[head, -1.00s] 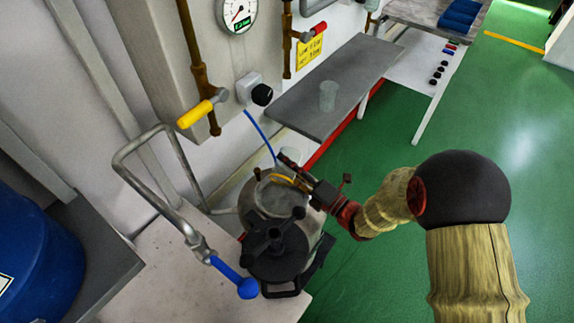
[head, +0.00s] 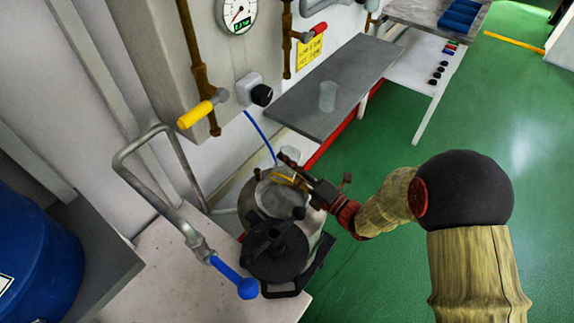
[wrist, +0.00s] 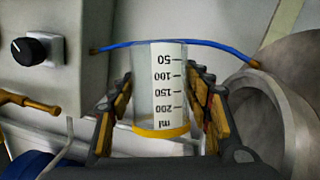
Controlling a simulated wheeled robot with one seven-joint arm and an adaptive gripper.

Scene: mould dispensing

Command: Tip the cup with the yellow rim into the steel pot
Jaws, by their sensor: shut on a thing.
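My gripper (head: 290,180) is shut on the clear cup with the yellow rim (wrist: 160,132). In the wrist view the cup stands between both fingers, its printed scale upside down and its yellow rim at the bottom of the picture. In the head view the cup (head: 288,156) is small and partly hidden by the gripper, over the far side of the steel pot (head: 262,200). The rim lies low, near the pot's mouth. Whether anything is flowing out cannot be told. A black fitting (head: 277,252) sits at the pot's near side.
Another clear cup (head: 327,97) stands on the grey shelf (head: 300,105) behind. A bent steel pipe with a blue handle (head: 235,276) is left of the pot. A blue drum (head: 35,250) stands far left. Green floor (head: 480,140) is open to the right.

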